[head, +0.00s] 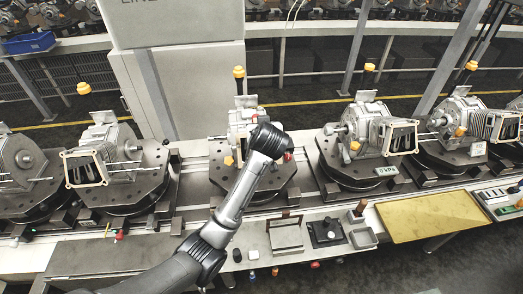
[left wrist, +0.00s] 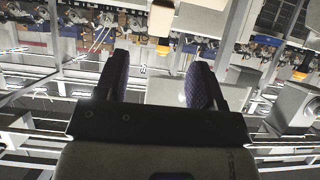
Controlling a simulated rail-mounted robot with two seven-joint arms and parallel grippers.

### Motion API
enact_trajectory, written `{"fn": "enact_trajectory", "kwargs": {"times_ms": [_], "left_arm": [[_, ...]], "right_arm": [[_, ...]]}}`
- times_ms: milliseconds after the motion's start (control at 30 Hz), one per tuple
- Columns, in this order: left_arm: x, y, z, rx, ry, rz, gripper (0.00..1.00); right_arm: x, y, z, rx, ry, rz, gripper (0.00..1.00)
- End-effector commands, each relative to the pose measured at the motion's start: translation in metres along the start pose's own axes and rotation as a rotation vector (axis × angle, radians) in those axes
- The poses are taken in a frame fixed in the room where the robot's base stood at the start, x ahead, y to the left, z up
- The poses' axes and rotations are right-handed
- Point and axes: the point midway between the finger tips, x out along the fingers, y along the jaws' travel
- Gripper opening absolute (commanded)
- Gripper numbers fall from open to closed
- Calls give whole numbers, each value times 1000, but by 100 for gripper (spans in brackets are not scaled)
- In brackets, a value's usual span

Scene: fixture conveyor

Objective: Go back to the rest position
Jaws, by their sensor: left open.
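My left arm reaches in from the bottom of the head view, and its wrist end stands in front of the middle fixture (head: 262,185). The wrist hides part of the grey machine part (head: 240,122) on that fixture. The fingers cannot be made out in the head view. In the left wrist view my left gripper (left wrist: 158,75) has its two dark fingers wide apart, with nothing held between them. A pale panel shows beyond the fingers. My right gripper is in neither view.
Other fixtures with grey parts stand on the conveyor at left (head: 123,185) and right (head: 355,170). A front ledge carries a dark block with a knob (head: 326,233) and a yellow tray (head: 432,217). A tall grey cabinet (head: 185,85) stands behind. Orange-topped posts rise behind the fixtures.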

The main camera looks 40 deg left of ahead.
Motion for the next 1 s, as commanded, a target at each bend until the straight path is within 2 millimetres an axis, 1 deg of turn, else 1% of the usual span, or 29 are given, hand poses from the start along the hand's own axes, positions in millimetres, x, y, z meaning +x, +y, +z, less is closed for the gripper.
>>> {"fn": "enact_trajectory", "kwargs": {"times_ms": [133,367,467,567,667,700,833,867,933,967,1000], "left_arm": [[-6,0,0,0,0,0,63],[-8,0,0,29,-1,0,63],[-8,0,1,101,-5,-1,63],[-10,5,4,207,-27,39,63],[-37,12,-8,290,0,151,63],[-49,15,-13,312,19,193,63],[-90,21,-27,365,93,318,63],[-98,21,-26,377,106,343,63],[-113,21,-15,412,124,400,63],[-119,20,-8,427,128,424,63],[-127,18,4,447,130,454,63]], "right_arm": [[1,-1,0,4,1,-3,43],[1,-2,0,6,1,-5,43],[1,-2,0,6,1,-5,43],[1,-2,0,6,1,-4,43],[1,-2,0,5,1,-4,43],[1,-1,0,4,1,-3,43],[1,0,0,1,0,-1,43],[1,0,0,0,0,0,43],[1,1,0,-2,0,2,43],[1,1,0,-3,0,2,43],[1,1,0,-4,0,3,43]]}}
